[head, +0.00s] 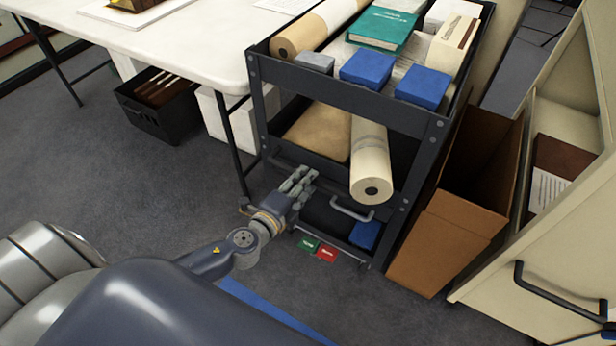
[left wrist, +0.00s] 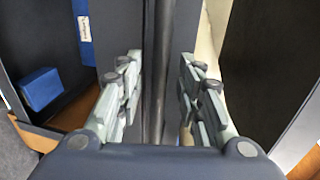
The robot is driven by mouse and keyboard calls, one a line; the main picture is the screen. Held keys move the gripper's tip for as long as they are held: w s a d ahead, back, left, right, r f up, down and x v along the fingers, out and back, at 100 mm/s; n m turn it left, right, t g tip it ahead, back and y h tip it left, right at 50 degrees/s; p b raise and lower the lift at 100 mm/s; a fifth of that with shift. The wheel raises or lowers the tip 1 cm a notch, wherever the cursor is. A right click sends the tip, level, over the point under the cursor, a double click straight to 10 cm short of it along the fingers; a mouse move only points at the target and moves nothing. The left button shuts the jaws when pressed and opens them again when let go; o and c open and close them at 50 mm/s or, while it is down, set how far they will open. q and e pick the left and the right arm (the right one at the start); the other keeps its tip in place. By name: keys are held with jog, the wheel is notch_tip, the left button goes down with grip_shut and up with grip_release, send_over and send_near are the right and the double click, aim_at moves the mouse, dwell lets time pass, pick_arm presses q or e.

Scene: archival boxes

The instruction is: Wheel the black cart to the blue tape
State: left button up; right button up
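The black cart (head: 345,100), with loaded shelves, stands right of the white table. Blue tape (head: 275,312) runs along the floor in front of it, partly behind my left arm. My left gripper (head: 305,180) is at the cart's near end, low by its left post. In the left wrist view a dark upright bar (left wrist: 158,70) passes between the fingers of the left gripper (left wrist: 160,75). The fingertips are close on both sides of the bar; I cannot tell whether they touch it. My right gripper is not clearly seen.
An open cardboard box (head: 445,235) stands tight against the cart's right side, beside a cream cabinet (head: 545,265). A white table (head: 195,45) is at the left, with a black crate (head: 160,115) below. A paper roll (head: 371,165) juts from the cart. Carpet at left is clear.

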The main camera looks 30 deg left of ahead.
pick_arm(q)
jog(key=shift+x, duration=1.25)
grip_shut()
pick_arm(e)
jog(key=shift+r, duration=0.1)
pick_arm(q)
jog(key=shift+s+f, duration=0.1)
jog(key=shift+f, duration=0.05)
